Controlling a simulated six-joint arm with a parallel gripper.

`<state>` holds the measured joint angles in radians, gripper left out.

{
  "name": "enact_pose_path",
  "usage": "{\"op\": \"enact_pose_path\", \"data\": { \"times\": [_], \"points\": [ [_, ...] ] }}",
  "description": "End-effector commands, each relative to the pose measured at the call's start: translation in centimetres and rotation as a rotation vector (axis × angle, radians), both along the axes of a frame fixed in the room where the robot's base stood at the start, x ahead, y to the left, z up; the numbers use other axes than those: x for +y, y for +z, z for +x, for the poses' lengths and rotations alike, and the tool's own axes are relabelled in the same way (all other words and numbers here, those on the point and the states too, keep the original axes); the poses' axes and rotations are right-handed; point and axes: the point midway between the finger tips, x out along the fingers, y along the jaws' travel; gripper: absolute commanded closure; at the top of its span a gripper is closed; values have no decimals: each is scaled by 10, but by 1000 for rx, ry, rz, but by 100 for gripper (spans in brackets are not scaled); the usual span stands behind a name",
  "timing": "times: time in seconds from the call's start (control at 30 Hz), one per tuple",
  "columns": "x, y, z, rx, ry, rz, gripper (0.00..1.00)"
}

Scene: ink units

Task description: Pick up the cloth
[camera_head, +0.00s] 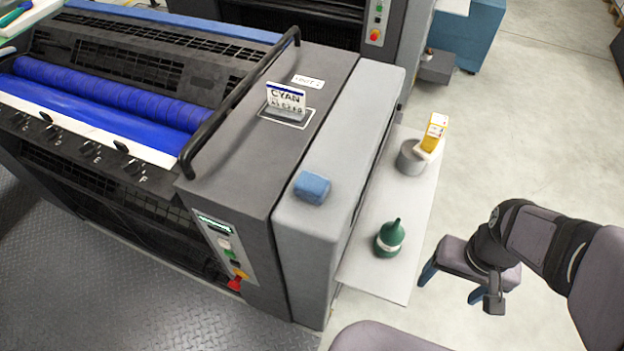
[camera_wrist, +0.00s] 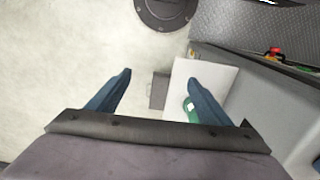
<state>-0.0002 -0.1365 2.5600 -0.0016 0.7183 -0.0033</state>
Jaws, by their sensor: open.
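The cloth (camera_head: 312,187) is a small folded blue piece lying on the light grey top of the machine's side housing in the head view. My gripper (camera_head: 450,284) is open and empty, to the right of the cloth and beyond the side shelf, over the pale floor. Its two blue fingers also show spread apart in the wrist view (camera_wrist: 159,77), with nothing between them.
A white side shelf (camera_head: 361,268) lies between my gripper and the cloth. On it stand a green bottle (camera_head: 390,239), a grey can (camera_head: 411,157) and a yellow-and-white carton (camera_head: 434,133). A CYAN sign (camera_head: 286,98) and a black rail (camera_head: 238,100) rise from the machine.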

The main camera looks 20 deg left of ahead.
Motion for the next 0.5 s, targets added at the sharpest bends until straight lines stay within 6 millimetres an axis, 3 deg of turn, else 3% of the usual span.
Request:
{"op": "enact_pose_path", "data": {
  "times": [0.03, 0.2, 0.5],
  "points": [
    [0, 22, 0, -1, 0, 0, 27],
    [0, 69, 0, 0, 1, 0, 27],
    [0, 124, 0, 0, 1, 0, 27]
  ]
}}
